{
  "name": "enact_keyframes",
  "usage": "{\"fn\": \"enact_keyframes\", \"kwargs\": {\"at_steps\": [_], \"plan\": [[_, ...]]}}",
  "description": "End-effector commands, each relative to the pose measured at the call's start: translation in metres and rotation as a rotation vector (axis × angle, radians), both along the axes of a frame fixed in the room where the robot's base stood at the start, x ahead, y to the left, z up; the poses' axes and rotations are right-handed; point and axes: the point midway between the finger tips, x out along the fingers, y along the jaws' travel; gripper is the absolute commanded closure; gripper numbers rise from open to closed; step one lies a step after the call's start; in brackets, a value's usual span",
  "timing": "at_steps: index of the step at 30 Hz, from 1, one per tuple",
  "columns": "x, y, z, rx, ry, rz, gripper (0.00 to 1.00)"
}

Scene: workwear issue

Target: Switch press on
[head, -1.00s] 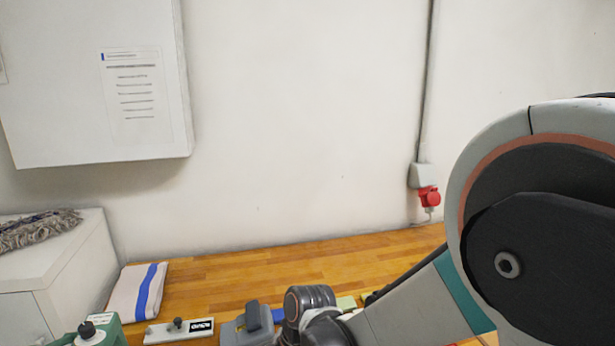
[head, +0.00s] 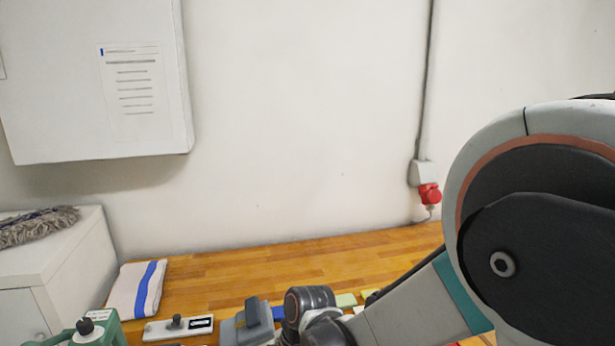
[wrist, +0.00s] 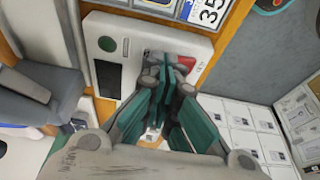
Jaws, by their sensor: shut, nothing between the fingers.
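In the wrist view a white panel (wrist: 128,28) carries a round green button (wrist: 107,44), a dark rectangular window (wrist: 107,80) and a red part (wrist: 187,63) near its right end. My gripper (wrist: 168,82) is shut and empty, its dark fingertips over the panel beside the red part, partly hiding that area. Whether the fingertips touch it cannot be told. In the head view a grey machine with a raised handle (head: 250,318), perhaps the press, stands at the bench front, left of my wrist. The gripper's fingers are out of the head view.
A flat white unit with a black knob (head: 177,328) and a green device (head: 92,333) stand left of the grey machine. A striped folded towel (head: 137,289) lies behind them. The wooden bench (head: 270,262) is clear toward the wall. A red socket (head: 429,194) is on the wall.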

Motion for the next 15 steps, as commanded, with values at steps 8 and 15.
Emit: {"fn": "enact_keyframes", "kwargs": {"at_steps": [8, 15], "plan": [[-0.0001, 0.0, -0.0044, 0.0, 0.0, 0.0, 1.0], [-0.0002, -0.0001, 0.0026, 0.0, 0.0, 0.0, 1.0]]}}
